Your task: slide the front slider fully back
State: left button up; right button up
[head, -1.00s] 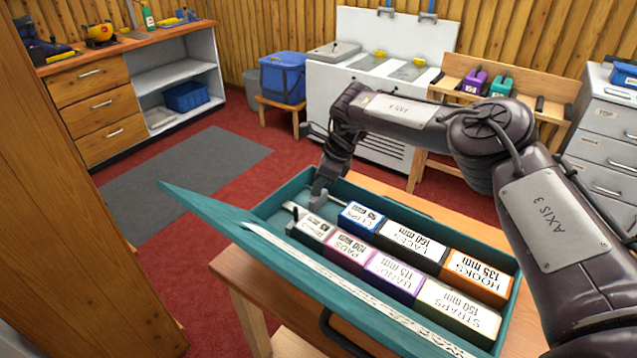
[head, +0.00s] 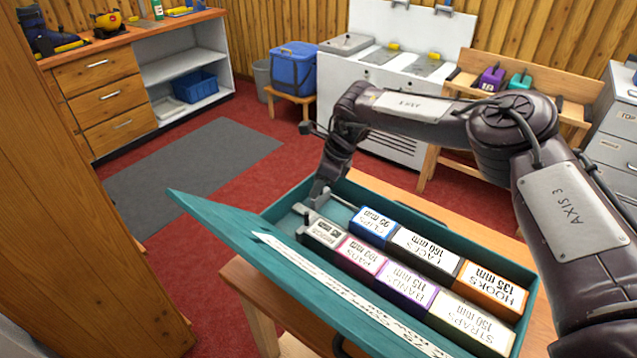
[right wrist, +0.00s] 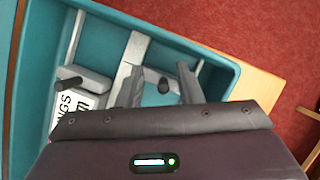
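An open teal box (head: 282,212) holds two rows of labelled cartons. In the near row, a grey slider with a dark knob (head: 308,220) stands against the left end carton (head: 325,233); it also shows in the right wrist view (right wrist: 75,76). My right gripper (head: 318,195) reaches into the far left part of the box, in the far row's lane. In the right wrist view its fingers (right wrist: 160,88) are open around another dark knob (right wrist: 163,86) on a grey slider, with a gap visible on both sides. My left gripper is not in view.
The hinged teal lid (head: 220,235) leans out along the near side. The clips carton (head: 373,224) and others fill the far row to the right. The box stands on a wooden table (head: 250,285). Red floor with a grey mat (head: 190,165) lies left.

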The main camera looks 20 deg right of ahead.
jog(key=shift+d+r, duration=0.15)
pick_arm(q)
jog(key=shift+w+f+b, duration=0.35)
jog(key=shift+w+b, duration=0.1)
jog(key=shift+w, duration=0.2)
pick_arm(e)
jog(key=v, duration=0.7)
jog(key=shift+r, duration=0.2)
